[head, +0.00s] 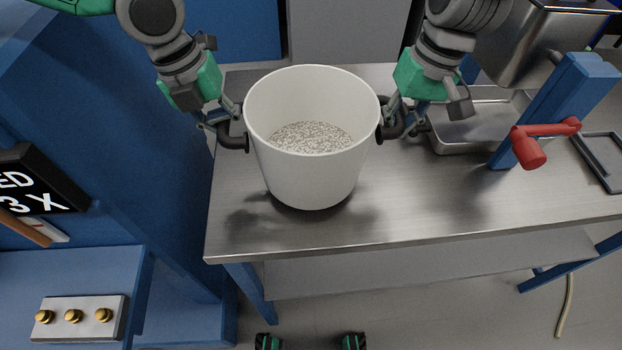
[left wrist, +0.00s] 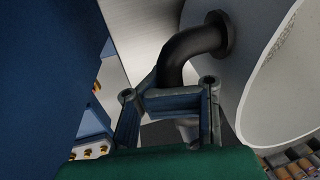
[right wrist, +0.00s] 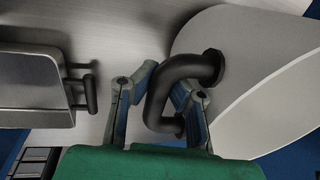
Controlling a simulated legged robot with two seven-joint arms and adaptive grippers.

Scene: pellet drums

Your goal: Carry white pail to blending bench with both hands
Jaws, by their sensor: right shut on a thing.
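The white pail (head: 312,175), upright and partly filled with pale pellets (head: 310,137), is over the left part of the steel bench (head: 430,215). I cannot tell whether its base touches the bench top. My left gripper (head: 222,118) is at the pail's left black handle (head: 234,142), which passes down behind its fingers in the left wrist view (left wrist: 190,48). Whether those fingers are closed on it is unclear. My right gripper (head: 405,120) is shut on the right black handle (head: 392,130); the fingers sit either side of it in the right wrist view (right wrist: 158,95).
A shallow steel tray (head: 470,137), a blue post (head: 555,105) with a red handle (head: 530,148) and a dark frame (head: 600,160) are on the bench to the right. A blue structure with brass buttons (head: 73,315) stands left. The bench front is bare.

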